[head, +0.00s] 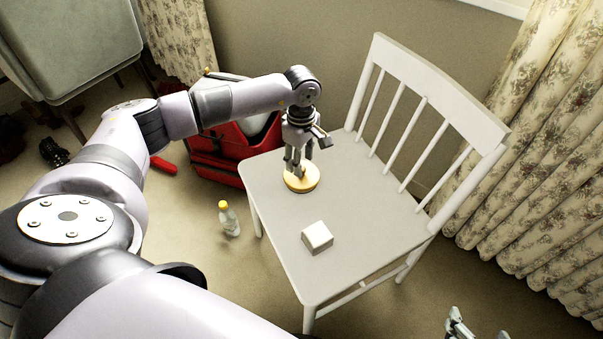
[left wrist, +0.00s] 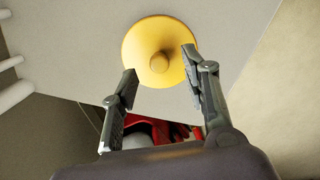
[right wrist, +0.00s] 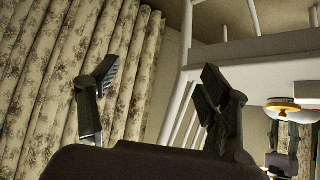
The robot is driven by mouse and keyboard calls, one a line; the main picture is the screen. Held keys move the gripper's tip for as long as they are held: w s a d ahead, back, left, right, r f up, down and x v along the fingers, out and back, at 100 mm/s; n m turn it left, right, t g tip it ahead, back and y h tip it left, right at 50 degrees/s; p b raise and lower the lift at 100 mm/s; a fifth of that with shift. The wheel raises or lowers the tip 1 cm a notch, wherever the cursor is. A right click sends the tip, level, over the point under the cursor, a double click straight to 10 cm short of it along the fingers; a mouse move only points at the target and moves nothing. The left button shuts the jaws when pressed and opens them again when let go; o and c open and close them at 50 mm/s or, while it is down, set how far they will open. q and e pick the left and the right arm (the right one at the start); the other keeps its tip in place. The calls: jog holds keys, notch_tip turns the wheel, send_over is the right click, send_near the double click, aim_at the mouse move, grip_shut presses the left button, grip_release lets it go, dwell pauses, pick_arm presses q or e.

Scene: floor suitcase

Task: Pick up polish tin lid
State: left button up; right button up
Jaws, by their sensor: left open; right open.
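The polish tin lid appears to be the yellow-orange round disc (head: 309,184) with a central knob, lying on the white chair seat (head: 360,200). In the left wrist view the lid (left wrist: 138,45) is fully seen, knob facing the camera. My left gripper (head: 298,168) is directly over it, pointing down and open. In the left wrist view its fingertips (left wrist: 160,62) show on either side of the knob, with nothing held; contact is unclear. My right gripper (head: 468,328) is open and empty, low at the right, away from the lid. The right wrist view shows the lid (right wrist: 282,105) edge-on.
A small white box (head: 317,236) sits nearer the seat's front. The slatted chair back (head: 425,115) rises behind the lid. Curtains (head: 545,160) hang at right.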

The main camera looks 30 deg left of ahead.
aim_at(311, 175)
pick_arm(q)
notch_tip(311, 175, down, 4)
jog(key=shift+w+r+b, duration=0.1)
jog(key=shift+r+b, duration=0.15)
jog(key=shift+b, duration=0.15)
pick_arm(e)
jog(key=w+r+t, duration=0.1)
jog(key=w+a+r+t, duration=0.1)
jog(key=w+r, duration=0.1)
jog(key=shift+w+a+r+t+y, duration=0.1)
jog(key=shift+w+a+t+y, duration=0.1)
jog(key=shift+w+t+y, duration=0.15)
pick_arm(q)
grip_shut()
jog(key=shift+r, duration=0.1)
